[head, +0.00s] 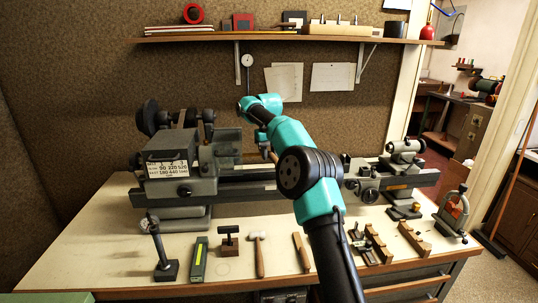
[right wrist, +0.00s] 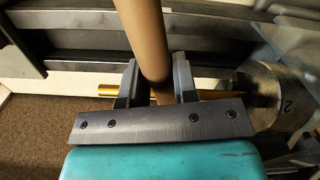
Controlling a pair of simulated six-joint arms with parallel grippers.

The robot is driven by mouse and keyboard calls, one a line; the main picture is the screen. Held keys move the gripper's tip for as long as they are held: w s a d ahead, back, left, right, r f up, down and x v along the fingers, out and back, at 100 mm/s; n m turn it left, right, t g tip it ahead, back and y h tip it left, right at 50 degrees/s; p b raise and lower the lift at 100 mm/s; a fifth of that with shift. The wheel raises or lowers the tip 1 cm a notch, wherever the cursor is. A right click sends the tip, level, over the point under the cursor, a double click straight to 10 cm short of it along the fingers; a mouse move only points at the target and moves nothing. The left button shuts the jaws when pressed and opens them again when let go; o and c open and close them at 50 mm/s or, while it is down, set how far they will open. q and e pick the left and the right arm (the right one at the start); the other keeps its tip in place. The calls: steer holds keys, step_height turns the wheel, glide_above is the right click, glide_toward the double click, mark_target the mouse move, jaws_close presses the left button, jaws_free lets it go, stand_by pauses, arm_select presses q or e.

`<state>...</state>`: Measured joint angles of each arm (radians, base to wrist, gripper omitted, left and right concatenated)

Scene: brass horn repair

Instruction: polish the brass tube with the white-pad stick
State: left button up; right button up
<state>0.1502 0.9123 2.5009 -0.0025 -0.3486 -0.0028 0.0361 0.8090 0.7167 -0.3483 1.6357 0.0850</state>
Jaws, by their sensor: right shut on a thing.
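In the right wrist view, my right gripper (right wrist: 157,72) is shut on a tan round stick (right wrist: 143,30) that runs up out of the top of the picture. No white pad shows on the visible part of the stick. A thin golden brass tube (right wrist: 110,93) runs crosswise behind the fingers, with its left end free. Whether the stick touches the tube I cannot tell. In the head view my right arm reaches over the lathe (head: 180,165), and its gripper is mostly hidden there. My left gripper is not in view.
A round metal disc (right wrist: 275,97) stands by the tube's right part. Along the bench's front lie a wooden piece (head: 301,253), a hammer (head: 258,252), a green-yellow block (head: 198,260) and a dark stand (head: 162,255). A clamp-like tool (head: 452,213) stands at right. A shelf (head: 290,38) hangs above.

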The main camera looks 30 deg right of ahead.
steer(key=shift+a+f, duration=0.15)
steer(key=shift+a, duration=0.1)
stand_by(0.7)
steer(key=shift+d, duration=0.25)
stand_by(0.6)
steer(key=shift+a, duration=0.2)
stand_by(0.4)
steer(key=shift+r, duration=0.2)
steer(key=s+r, duration=0.1)
steer(key=s+a+r, duration=0.1)
steer(key=s+r, duration=0.1)
steer(key=shift+s+a, duration=0.25)
steer(key=shift+s, duration=0.05)
stand_by(0.5)
steer(key=shift+f, duration=0.15)
stand_by(0.5)
